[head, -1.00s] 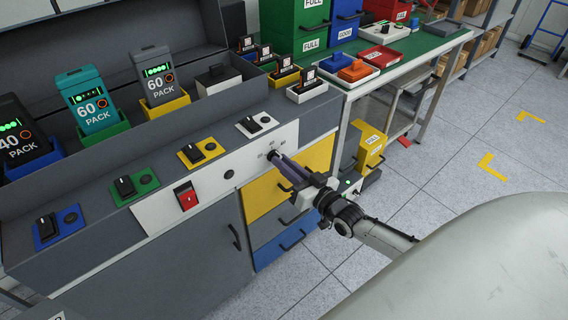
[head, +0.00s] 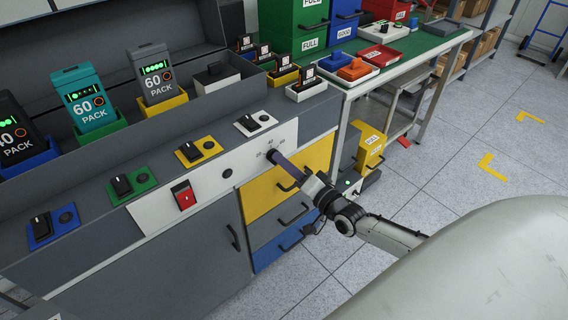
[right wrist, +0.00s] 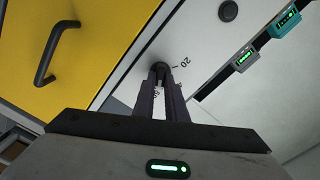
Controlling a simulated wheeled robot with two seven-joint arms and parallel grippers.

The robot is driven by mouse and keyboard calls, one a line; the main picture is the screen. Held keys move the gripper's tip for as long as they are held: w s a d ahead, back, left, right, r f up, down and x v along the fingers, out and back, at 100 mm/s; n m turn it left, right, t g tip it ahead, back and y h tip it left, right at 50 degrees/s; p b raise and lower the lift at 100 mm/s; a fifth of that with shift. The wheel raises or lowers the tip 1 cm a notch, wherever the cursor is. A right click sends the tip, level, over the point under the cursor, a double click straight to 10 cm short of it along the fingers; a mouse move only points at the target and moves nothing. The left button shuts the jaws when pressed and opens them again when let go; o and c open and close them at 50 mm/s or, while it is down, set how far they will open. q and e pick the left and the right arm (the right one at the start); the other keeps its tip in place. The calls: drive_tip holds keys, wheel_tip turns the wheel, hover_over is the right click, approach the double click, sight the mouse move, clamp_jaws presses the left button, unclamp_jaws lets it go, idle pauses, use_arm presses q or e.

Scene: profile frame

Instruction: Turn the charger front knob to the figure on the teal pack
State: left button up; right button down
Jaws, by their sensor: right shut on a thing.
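The teal pack (head: 84,97) stands in a green holder at left in the head view and reads 60, with green lights. The charger front knob (head: 271,155) is a small dark knob on the white front panel, with small figures around it. My right gripper (head: 276,159) is shut on it from the front. In the right wrist view the fingertips (right wrist: 162,80) close on the knob (right wrist: 161,67). A 20 mark shows beside it, and another figure is partly hidden between the fingers. The knob's pointer is hard to make out. My left gripper is out of view.
Several dark knobs on coloured plates line the sloped top. A red switch (head: 184,195) sits on the white panel.

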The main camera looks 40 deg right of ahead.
drive_tip(key=shift+m, duration=0.3)
drive_tip(key=c, duration=1.8)
unclamp_jaws()
drive_tip(key=shift+s, duration=0.15)
drive_tip(key=s+p, duration=0.1)
drive_tip(key=s, duration=0.9)
drive_tip(key=shift+d, duration=0.45)
drive_tip(key=s+a+f+n+g, duration=0.3)
drive_tip(key=s+a+f+n, duration=0.1)
drive_tip(key=a, duration=0.3)
drive_tip(key=s+a+f+n+g+y, duration=0.1)
drive_tip(key=s+a+f+n+g, duration=0.2)
drive_tip(key=s+a+f+n, duration=0.1)
drive_tip(key=s+a+f+n+g, duration=0.3)
drive_tip(key=s+a+f+n, duration=0.1)
drive_tip(key=s+a, duration=0.4)
drive_tip(key=shift+s+a+f+n, duration=0.2)
drive_tip(key=shift+a+f+n, duration=0.05)
drive_tip(key=shift+a+n, duration=0.6)
